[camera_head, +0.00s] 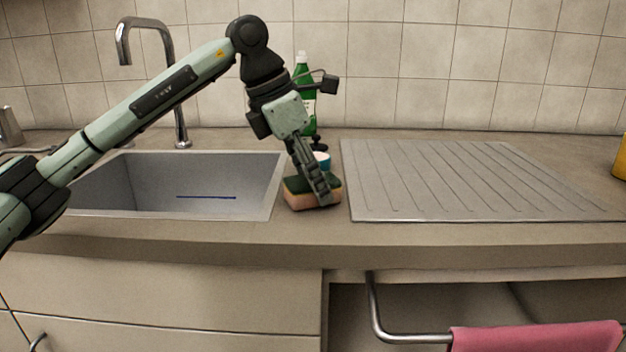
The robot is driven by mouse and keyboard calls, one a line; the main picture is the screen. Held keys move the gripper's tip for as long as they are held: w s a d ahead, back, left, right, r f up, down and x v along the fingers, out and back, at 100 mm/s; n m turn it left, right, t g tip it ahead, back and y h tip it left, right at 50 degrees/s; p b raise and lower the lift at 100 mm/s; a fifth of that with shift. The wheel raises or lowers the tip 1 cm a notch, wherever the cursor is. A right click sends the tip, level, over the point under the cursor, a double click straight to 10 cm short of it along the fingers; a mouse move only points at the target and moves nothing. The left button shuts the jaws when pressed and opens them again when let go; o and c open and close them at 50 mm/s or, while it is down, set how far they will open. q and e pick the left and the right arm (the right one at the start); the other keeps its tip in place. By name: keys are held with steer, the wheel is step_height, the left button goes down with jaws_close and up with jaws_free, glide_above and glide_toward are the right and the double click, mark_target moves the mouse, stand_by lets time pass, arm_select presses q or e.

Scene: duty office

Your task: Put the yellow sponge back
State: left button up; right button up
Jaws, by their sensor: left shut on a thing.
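The sponge (297,196) has a dark green top and an orange-yellow lower side. It is on or just above the counter strip between the sink and the draining board; I cannot tell whether it touches the counter. My left gripper (322,197) points down and is shut on the sponge, and its fingers hide part of it. My right gripper is not in view.
The sink (180,185) with a tap (128,45) lies left. The ribbed draining board (440,180) lies right and is bare. A green bottle (303,75) and a blue-and-white item (322,160) stand behind my gripper. A pink towel (535,338) hangs on a rail below.

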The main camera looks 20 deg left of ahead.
arm_select(q)
steer(key=shift+f, duration=0.15)
steer(key=o, duration=1)
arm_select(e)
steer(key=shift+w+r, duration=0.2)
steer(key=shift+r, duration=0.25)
arm_select(q)
steer(key=shift+r, duration=0.3)
steer(key=v, duration=1)
steer(key=shift+s+a+r, duration=0.1)
steer(key=shift+r, duration=0.25)
steer(key=shift+s+a+r, duration=0.15)
steer(key=shift+r, duration=0.3)
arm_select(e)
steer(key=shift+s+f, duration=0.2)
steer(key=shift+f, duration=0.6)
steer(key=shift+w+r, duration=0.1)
